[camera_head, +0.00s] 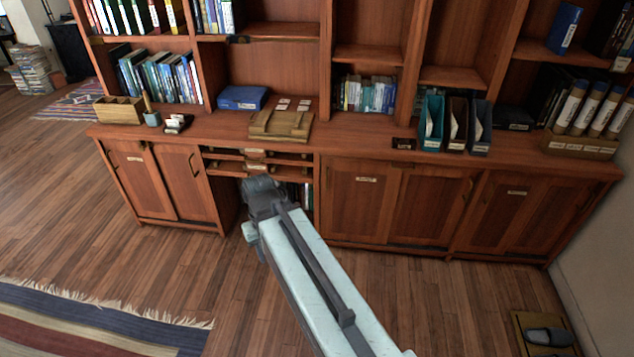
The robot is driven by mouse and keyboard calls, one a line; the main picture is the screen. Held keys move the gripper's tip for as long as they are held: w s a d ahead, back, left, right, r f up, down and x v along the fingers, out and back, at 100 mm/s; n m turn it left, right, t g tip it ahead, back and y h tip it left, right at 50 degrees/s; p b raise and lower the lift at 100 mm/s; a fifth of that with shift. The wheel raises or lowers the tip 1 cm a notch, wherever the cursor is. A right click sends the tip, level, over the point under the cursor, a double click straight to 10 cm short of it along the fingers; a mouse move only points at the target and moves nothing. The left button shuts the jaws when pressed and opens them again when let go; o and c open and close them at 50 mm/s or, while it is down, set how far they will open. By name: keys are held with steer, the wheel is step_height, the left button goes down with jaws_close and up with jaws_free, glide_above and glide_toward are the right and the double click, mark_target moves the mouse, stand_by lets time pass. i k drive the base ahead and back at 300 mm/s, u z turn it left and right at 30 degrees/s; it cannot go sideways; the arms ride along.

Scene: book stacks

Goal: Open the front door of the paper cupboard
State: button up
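A long wooden cabinet with closed lower doors stands under the bookshelves. Its left cupboard (143,182) has two doors, the middle cupboard (353,204) has two doors, and the right cupboard (516,212) is beside the wall. Small labels are on the doors, but they are too small to read, so I cannot tell which is the paper cupboard. Dark upright handles show on several doors. My arm reaches up from the bottom edge, and its dark end with my gripper (262,190) is in front of the middle drawers and open bay. Its fingers cannot be made out.
Shallow drawers (255,160) sit above an open bay with books. The counter (350,143) holds boxes, a wooden stand and file holders (456,123). The wooden floor before the cabinet is clear. A striped rug (90,325) lies lower left, a small tray (545,335) lower right.

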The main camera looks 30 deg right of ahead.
mark_target(358, 199)
steer(key=z, duration=5.8)
steer(key=k, duration=1.05)
steer(key=u, duration=5.95)
